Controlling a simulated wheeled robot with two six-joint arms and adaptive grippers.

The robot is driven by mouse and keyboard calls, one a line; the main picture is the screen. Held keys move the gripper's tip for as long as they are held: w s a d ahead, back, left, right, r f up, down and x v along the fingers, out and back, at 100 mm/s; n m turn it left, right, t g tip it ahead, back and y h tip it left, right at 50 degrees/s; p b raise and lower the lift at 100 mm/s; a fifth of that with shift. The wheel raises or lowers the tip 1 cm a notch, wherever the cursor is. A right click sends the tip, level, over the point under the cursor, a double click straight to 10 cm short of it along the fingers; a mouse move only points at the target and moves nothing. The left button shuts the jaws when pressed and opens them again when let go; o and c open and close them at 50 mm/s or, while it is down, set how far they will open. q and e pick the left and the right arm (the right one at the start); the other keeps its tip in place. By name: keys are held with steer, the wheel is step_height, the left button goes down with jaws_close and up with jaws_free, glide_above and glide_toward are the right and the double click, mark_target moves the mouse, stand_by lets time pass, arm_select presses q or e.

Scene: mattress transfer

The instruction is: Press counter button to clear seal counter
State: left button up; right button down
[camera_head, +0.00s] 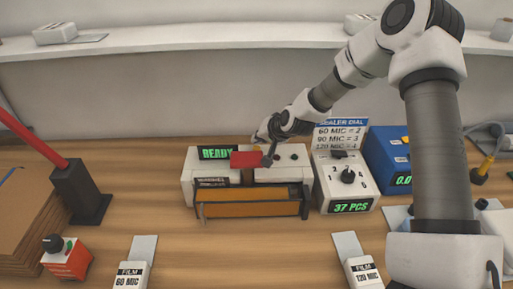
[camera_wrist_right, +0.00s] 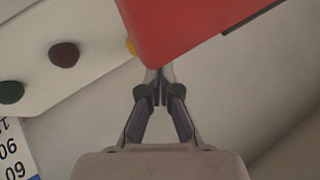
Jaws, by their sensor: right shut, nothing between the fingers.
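The white sealer (camera_head: 190,180) stands mid-table with a green READY display (camera_head: 216,153), a red block (camera_head: 247,159) and an orange front bar (camera_head: 250,202). To its right, the white dial box (camera_head: 327,190) has a black knob (camera_head: 347,176) and a display (camera_head: 351,206) reading 37 PCS. My right gripper (camera_head: 268,161) is at the sealer's top, just right of the red block. In the right wrist view its shut, empty fingertips (camera_wrist_right: 157,72) are at the red block's edge; contact is unclear. That view shows a dark red button (camera_wrist_right: 64,54), a green button (camera_wrist_right: 10,92) and a partly hidden yellow one (camera_wrist_right: 130,46). My left gripper is out of view.
A red lever (camera_head: 30,135) on a black post is at left. Film labels, 60 MIC (camera_head: 129,277) and 120 MIC (camera_head: 364,272), are in front.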

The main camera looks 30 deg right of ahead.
mark_target(258, 148)
steer(key=shift+f, duration=0.1)
steer(key=shift+f+b, duration=0.35)
steer(key=shift+b, duration=0.05)
steer(key=shift+s+f+b, duration=0.1)
steer(key=shift+f+b, duration=0.8)
stand_by(0.8)
steer(key=shift+r+p, duration=1.2)
steer(key=shift+r, duration=0.15)
steer(key=shift+r+p, duration=0.3)
steer(key=shift+p, duration=0.05)
step_height(258, 148, up, 5)
steer(key=p, duration=0.4)
steer(key=shift+f, duration=0.3)
